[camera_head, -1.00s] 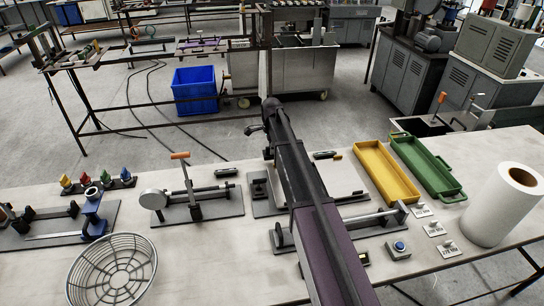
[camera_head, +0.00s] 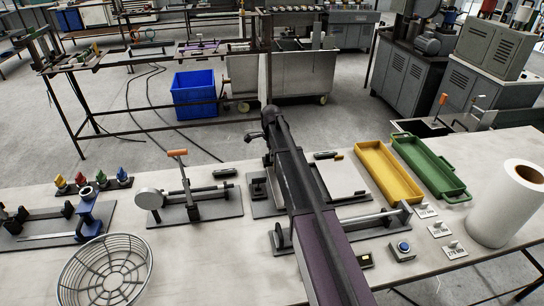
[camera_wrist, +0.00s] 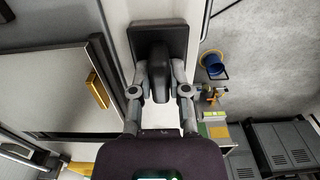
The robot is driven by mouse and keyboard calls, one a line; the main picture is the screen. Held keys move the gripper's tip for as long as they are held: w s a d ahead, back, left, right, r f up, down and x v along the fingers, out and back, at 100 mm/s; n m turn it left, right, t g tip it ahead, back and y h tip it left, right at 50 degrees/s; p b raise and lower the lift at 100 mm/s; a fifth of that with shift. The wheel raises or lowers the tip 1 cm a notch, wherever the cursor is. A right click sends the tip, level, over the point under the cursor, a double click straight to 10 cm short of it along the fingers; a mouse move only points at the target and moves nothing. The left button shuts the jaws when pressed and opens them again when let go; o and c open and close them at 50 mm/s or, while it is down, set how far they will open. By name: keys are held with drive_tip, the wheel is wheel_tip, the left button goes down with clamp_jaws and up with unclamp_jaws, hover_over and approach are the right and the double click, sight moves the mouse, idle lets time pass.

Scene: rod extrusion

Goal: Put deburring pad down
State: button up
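The deburring pad (camera_wrist: 160,38) appears to be the black square block with a rounded dark handle (camera_wrist: 158,84) in the wrist view. My gripper (camera_wrist: 160,78) has a grey finger on each side of this handle and seems closed on it. In the head view the dark gripper end (camera_head: 268,120) is above the far table edge, with a small black part, likely the pad (camera_head: 253,134), jutting left. The pad's underside is hidden, and the gap to the table is hard to judge.
Left are a lever fixture (camera_head: 193,203) and wire basket (camera_head: 105,270). Bare table shows between basket and arm.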

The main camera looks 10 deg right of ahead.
drive_tip(key=o, duration=0.4)
drive_tip(key=shift+r, duration=0.2)
wheel_tip(320, 180, up, 12)
drive_tip(key=p, duration=1.2)
idle(0.8)
drive_tip(key=s+n, duration=0.6)
drive_tip(key=s, duration=0.4)
drive_tip(key=s+n, duration=0.6)
drive_tip(key=s, duration=0.5)
drive_tip(key=s+n, duration=0.6)
drive_tip(key=s, duration=0.5)
drive_tip(key=shift+s+d, duration=0.1)
drive_tip(key=shift+s, duration=0.05)
